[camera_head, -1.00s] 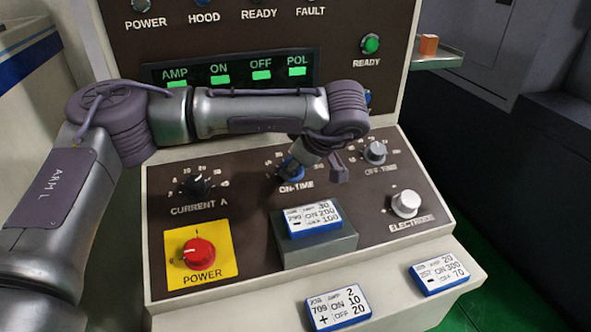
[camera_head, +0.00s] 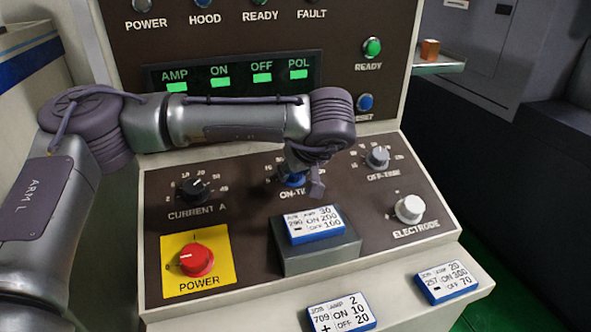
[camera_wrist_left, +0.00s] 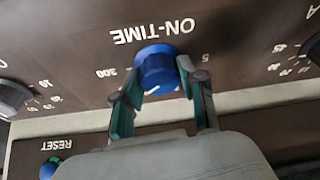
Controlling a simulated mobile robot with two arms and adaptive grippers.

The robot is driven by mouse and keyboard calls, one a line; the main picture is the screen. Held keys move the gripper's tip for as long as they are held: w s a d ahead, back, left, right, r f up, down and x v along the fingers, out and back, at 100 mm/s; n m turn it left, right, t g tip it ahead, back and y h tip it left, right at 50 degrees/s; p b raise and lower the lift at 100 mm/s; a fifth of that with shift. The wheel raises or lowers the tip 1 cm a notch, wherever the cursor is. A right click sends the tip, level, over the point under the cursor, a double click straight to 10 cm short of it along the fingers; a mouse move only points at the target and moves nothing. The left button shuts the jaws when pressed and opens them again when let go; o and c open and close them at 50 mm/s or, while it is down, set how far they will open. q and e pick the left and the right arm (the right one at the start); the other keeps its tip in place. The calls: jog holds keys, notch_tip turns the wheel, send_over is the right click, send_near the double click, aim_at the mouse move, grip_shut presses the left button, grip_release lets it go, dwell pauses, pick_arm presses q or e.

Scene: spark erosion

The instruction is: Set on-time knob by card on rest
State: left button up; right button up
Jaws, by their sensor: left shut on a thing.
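The blue on-time knob (camera_head: 291,181) is on the sloped control panel and is partly hidden by my left gripper (camera_head: 304,184). In the left wrist view, the gripper's two fingers (camera_wrist_left: 160,80) are shut on the sides of the knob (camera_wrist_left: 156,66). A white line shows on the knob face, with scale marks 300 and 5 on either side. The card (camera_head: 317,225) on the grey rest (camera_head: 320,258) reads AMP 30, ON 200, OFF 100 and a minus sign. My right gripper is not in view.
The current knob (camera_head: 194,190), off-time knob (camera_head: 377,157), electrode knob (camera_head: 409,209) and red power switch (camera_head: 196,260) surround it. Two other cards (camera_head: 341,313) (camera_head: 446,281) lie on the front ledge. The green display (camera_head: 232,78) is above my arm.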

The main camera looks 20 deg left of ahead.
pick_arm(q)
jog(key=shift+s+f, duration=0.15)
jog(key=shift+f, duration=0.15)
jog(key=o, duration=1.1)
jog(key=shift+c, duration=0.2)
jog(key=shift+o, duration=0.4)
jog(key=shift+w+r, duration=0.1)
jog(key=shift+w, duration=0.1)
jog(key=shift+r, duration=0.1)
jog(key=v, duration=1.1)
jog(key=shift+s+d+r, duration=0.2)
jog(key=shift+r, duration=0.1)
